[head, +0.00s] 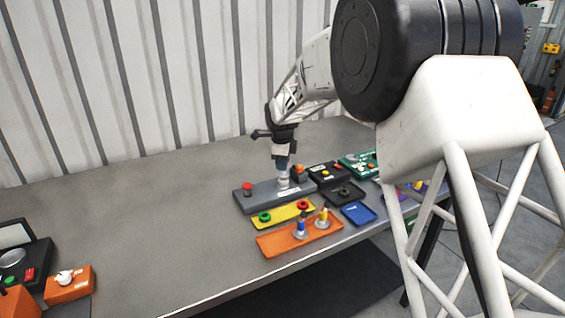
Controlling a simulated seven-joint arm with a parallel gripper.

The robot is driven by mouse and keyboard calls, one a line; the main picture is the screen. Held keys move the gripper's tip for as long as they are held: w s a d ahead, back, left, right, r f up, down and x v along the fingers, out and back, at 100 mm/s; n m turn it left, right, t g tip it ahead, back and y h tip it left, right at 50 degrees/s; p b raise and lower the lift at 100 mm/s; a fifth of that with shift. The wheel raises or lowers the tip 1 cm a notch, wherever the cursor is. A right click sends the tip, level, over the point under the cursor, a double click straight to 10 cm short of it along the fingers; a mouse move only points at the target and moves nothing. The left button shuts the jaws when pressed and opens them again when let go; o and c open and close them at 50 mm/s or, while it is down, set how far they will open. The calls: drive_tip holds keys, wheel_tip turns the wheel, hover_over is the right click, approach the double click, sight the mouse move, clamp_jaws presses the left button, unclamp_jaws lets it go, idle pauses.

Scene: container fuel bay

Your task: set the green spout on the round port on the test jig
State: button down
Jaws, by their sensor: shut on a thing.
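My gripper (282,158) points down over the grey block (262,198), which looks like the test jig. It is shut on a small spout (283,181) with a pale metal lower part. Its green colour is hidden or too small to make out. The spout looks upright, with its lower end at the top of the grey block, right of a red knob (248,187). I cannot tell whether it touches the block or a port. The round port itself cannot be made out.
In front lie a yellow plate (283,212) with green and red rings and an orange tray (275,243) holding a blue spout (301,228) and a yellow spout (322,219). A blue tray (359,213) and dark boxes stand close right. The table's left middle is clear.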

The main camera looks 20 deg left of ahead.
drive_tip(key=shift+f, duration=0.7)
idle(1.5)
drive_tip(key=shift+c, duration=2.1)
unclamp_jaws()
drive_tip(key=shift+r, duration=0.1)
drive_tip(key=shift+r, duration=3.9)
